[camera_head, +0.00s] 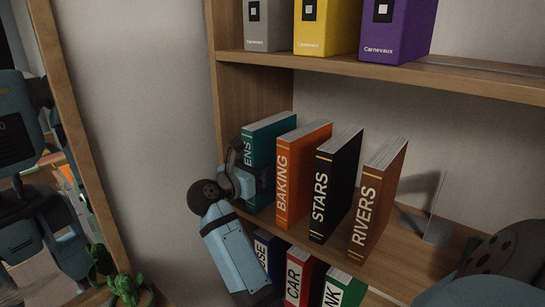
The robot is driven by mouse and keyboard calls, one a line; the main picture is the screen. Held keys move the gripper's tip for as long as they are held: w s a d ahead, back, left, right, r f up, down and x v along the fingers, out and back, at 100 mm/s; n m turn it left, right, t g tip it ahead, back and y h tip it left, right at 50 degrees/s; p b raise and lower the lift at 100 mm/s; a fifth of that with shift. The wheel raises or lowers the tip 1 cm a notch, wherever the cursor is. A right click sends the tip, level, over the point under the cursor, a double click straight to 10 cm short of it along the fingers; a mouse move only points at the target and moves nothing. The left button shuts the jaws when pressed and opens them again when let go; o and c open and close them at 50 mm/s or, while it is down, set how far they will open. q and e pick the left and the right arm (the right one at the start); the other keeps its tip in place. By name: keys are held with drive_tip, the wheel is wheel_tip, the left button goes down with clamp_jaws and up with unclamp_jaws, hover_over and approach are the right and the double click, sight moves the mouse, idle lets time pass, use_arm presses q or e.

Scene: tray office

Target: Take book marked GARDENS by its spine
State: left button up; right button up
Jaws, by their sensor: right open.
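The book marked GARDENS (265,133) is teal and stands upright at the left end of a row on the middle shelf. Only the letters "ENS" of its title show; the lower spine is hidden by my right gripper (248,172). That gripper is open at the spine, with its dark fingers close around the lower part of the book. I cannot tell whether they touch it. My left gripper is not in view.
An orange BAKING book (293,190), a black STARS book (327,195) and a brown RIVERS book (367,210) stand to the right. A metal bookend (436,226) follows. Binders (330,25) stand above, more books (300,275) below. A mirror (80,150) and plant (125,287) are left.

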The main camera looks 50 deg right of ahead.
drive_tip(key=shift+s+a+r, duration=0.1)
drive_tip(key=shift+s+a, duration=0.05)
drive_tip(key=shift+s+a+r, duration=0.1)
drive_tip(key=shift+a, duration=0.1)
drive_tip(key=c, duration=0.3)
drive_tip(key=shift+a, duration=0.1)
drive_tip(key=c, duration=0.4)
clamp_jaws()
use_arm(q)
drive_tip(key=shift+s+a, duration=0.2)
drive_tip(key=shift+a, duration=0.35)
